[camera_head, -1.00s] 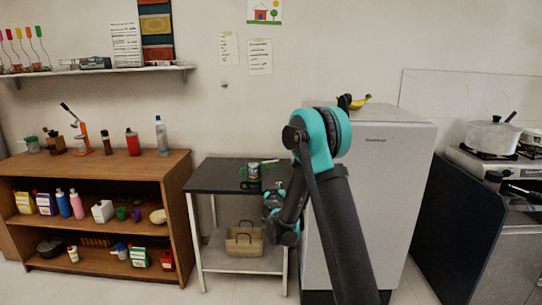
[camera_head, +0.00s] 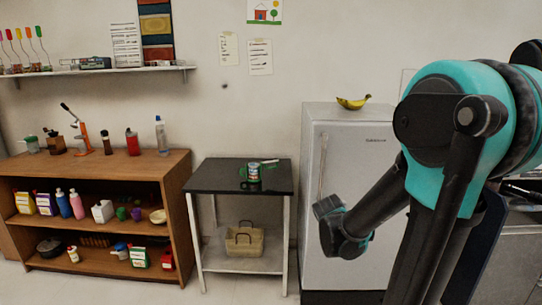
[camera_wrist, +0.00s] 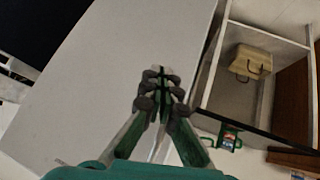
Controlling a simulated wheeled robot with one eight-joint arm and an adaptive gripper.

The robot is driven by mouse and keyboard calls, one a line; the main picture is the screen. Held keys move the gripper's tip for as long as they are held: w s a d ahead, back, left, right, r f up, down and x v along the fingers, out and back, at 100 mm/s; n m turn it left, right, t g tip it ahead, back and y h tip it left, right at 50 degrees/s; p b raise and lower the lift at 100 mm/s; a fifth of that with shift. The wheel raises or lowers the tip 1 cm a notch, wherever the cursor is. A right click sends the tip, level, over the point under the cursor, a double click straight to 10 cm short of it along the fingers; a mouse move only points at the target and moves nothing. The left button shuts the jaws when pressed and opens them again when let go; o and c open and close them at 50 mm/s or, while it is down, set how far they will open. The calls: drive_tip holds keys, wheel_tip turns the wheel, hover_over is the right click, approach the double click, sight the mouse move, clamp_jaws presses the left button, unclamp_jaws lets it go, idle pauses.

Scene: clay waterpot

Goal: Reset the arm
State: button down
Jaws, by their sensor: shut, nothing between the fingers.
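My gripper (camera_wrist: 160,80) shows in the wrist view with its dark fingers together and nothing between them. It is in front of the pale side of the fridge, clear of the table. In the head view my arm reaches from the right and is folded in front of the white fridge (camera_head: 345,140); the fingertips cannot be made out there. A small labelled can (camera_head: 253,173) stands on the black table (camera_head: 215,178) beside a thin green item. The can also shows in the wrist view (camera_wrist: 229,138), with green parts around it.
A tan basket (camera_head: 244,240) sits on the table's lower shelf. A brown shelf unit (camera_head: 120,170) with bottles and boxes stands at left. A banana (camera_head: 353,103) lies on the fridge. A wall shelf (camera_head: 100,70) hangs at upper left. The floor before the table is clear.

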drive_tip(key=s+a+f+g+y, duration=0.1)
drive_tip(key=s+f+y, duration=0.1)
drive_tip(key=s, duration=0.7)
drive_tip(key=s+a+f+n+g+y, duration=0.1)
drive_tip(key=s+f, duration=0.3)
drive_tip(key=s, duration=0.5)
drive_tip(key=shift+s+a+g+y, duration=0.4)
drive_tip(key=shift+a+g, duration=0.4)
drive_tip(key=c, duration=2.2)
unclamp_jaws()
